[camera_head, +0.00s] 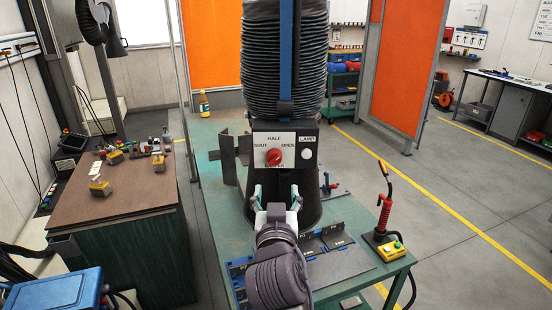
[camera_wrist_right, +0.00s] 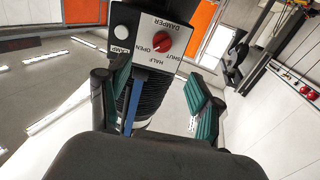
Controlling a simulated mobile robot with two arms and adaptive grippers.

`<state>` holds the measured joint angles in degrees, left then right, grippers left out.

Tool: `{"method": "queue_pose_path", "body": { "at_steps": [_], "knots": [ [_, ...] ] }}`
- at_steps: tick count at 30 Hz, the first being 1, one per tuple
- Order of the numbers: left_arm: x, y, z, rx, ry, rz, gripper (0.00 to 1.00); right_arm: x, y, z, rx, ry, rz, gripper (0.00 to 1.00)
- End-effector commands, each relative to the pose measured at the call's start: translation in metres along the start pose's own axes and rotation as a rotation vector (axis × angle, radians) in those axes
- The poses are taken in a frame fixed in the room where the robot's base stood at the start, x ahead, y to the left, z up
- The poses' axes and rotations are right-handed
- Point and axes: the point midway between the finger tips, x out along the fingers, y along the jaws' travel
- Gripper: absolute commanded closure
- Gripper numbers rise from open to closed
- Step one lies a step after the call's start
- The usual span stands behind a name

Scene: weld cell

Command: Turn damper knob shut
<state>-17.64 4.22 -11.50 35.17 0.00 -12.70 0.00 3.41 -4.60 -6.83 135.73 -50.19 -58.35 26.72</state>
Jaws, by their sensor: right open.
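The red damper knob (camera_head: 274,157) sits on a white label plate (camera_head: 288,139) marked SHUT at left, HALF on top and OPEN at right. The plate is on the dark hood base below a ribbed black hose. I cannot tell for certain which mark the knob points to. My right gripper (camera_head: 275,194) is open and empty, just below and in front of the plate, apart from the knob. In the right wrist view the knob (camera_wrist_right: 163,42) shows upside down beyond and between the open green-padded fingers (camera_wrist_right: 161,92). My left gripper is not in view.
A white LAMP button (camera_head: 307,154) is right of the knob. The green bench (camera_head: 222,245) holds dark metal plates (camera_head: 229,160), a blue-edged fixture (camera_head: 335,240) and a red-handled torch (camera_head: 384,212). A brown-topped table (camera_head: 125,188) stands left. Floor at right is clear.

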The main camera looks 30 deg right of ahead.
Motion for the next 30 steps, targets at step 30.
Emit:
{"method": "queue_pose_path", "body": {
  "at_steps": [30],
  "knots": [
    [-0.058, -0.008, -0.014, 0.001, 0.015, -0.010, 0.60, 0.134, 0.000, 0.000, 0.000, 0.001, -0.001, 0.35]
  ]
}}
